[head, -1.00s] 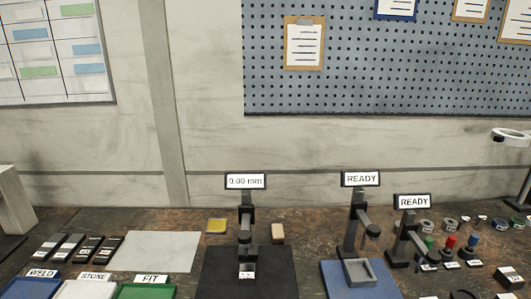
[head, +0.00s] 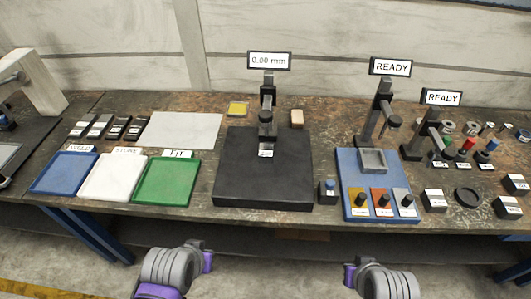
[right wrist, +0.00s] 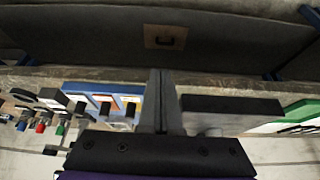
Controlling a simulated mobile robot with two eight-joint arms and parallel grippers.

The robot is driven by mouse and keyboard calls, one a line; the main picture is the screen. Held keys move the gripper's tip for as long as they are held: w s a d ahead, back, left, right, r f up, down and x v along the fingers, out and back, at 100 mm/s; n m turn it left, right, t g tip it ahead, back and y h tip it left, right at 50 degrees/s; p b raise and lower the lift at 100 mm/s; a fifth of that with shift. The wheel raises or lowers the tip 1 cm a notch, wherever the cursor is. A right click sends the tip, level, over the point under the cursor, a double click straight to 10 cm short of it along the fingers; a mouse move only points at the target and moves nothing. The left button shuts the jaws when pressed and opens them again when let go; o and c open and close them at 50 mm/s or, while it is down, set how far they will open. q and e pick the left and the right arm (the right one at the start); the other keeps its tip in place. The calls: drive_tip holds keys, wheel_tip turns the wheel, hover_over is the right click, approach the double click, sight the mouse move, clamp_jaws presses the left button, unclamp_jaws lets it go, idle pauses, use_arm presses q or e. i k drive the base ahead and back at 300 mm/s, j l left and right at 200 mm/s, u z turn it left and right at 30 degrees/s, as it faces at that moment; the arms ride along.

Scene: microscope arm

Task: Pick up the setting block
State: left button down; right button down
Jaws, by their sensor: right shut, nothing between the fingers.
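No block is labelled as the setting block. A small dark block with a blue top (head: 327,190) stands between the black plate and the blue fixture. My right gripper (right wrist: 160,98) is shut and empty in the right wrist view, in front of the bench edge, beside the black plate (right wrist: 232,104).
Blue (head: 66,173), white (head: 112,177) and green (head: 165,180) trays line the left front. The blue fixture (head: 350,180) with coloured tiles is right of the plate. Two READY stands (head: 383,110) are behind it. A yellow pad (head: 237,109) and grey sheet (head: 180,131) lie behind.

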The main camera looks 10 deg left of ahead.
sight(266, 152)
drive_tip(key=k+j, duration=0.1)
drive_tip(key=j, duration=0.75)
drive_tip(key=i+j, duration=0.15)
drive_tip(key=j, duration=0.25)
drive_tip(key=i+j, duration=0.1)
drive_tip(key=j, duration=0.35)
drive_tip(key=i+j+z, duration=0.1)
drive_tip(key=j, duration=0.3)
drive_tip(key=i, duration=0.05)
